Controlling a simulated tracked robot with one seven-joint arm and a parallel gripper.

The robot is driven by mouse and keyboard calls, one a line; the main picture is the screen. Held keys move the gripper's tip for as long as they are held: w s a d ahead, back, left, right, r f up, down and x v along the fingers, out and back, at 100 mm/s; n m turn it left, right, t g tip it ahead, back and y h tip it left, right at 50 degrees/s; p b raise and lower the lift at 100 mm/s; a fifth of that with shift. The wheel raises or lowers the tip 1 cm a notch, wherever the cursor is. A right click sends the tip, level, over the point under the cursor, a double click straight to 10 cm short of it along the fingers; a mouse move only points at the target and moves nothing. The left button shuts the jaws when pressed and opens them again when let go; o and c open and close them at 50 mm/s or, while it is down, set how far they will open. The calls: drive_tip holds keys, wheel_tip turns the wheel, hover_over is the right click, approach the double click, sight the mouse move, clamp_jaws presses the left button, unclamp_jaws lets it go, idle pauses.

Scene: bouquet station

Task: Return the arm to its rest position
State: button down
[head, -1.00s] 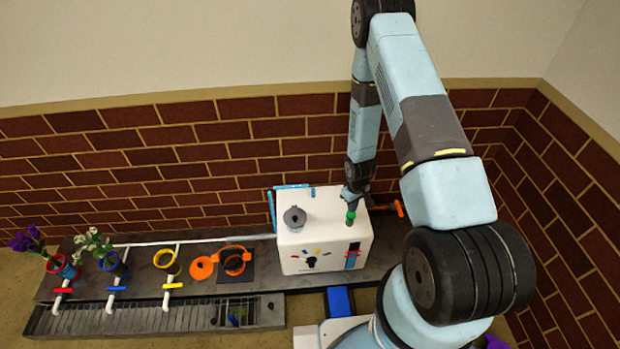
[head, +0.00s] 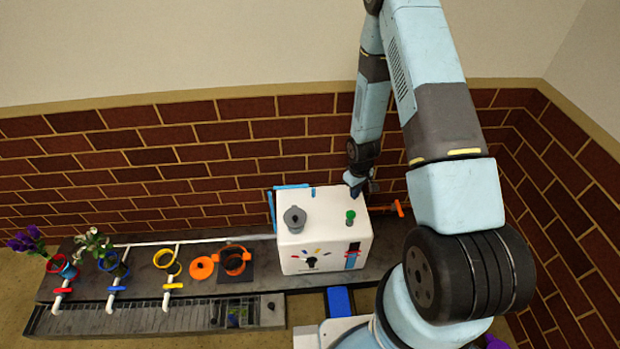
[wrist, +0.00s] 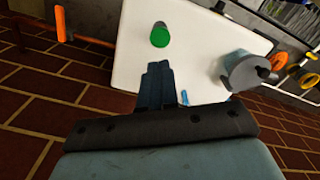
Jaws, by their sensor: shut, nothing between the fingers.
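My gripper (head: 356,190) is above the back right of the white box (head: 325,258), behind the green knob (head: 350,216) on its top. In the wrist view my gripper (wrist: 157,66) has its fingers together with nothing between them, and the green knob (wrist: 160,35) stands clear beyond the tips. My arm rises from the lower right and bends down over the box.
A grey lidded pot (head: 295,218) stands on the box's left top. An orange handle (head: 398,208) sticks out at the right. Flowers in rings (head: 55,263), pipes and an orange ring (head: 235,262) line the bench at left. Brick walls stand behind and right.

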drive_tip(key=shift+r, duration=0.45)
drive_tip(key=shift+r, duration=0.1)
wheel_tip(320, 180, up, 34)
drive_tip(key=d+m+t, duration=0.2)
drive_tip(key=m+t, duration=0.1)
drive_tip(key=s+r+m+t, duration=0.2)
drive_tip(key=s+r+m, duration=0.1)
drive_tip(key=s+r, duration=1.9)
drive_tip(key=shift+s+a+r+t, duration=0.15)
drive_tip(key=shift+s+a+t, duration=0.2)
drive_tip(key=shift+s, duration=0.65)
